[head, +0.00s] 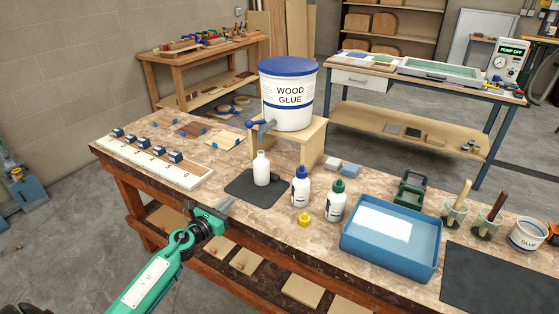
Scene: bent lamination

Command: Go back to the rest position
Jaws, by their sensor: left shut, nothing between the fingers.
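My left gripper (226,206) is shut and empty at the end of the green arm. It shows at the front edge of the workbench (225,164), left of the black mat (246,191). A white open-necked bottle (262,170) stands upright on that mat, under the tap of the wood glue bucket (288,98). The bucket sits on a wooden stand (312,141). A white bottle with a blue cap (300,188) and one with a green cap (335,202) stand to the right of the mat. My right gripper is not in view.
A yellow cap (305,219) lies near the front edge. A blue tray (388,270) with a white sheet, brush cups (454,211) and a glue tub (527,234) occupy the right. A white strip with several dark blocks (151,162) lies at left. Other benches (428,119) stand behind.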

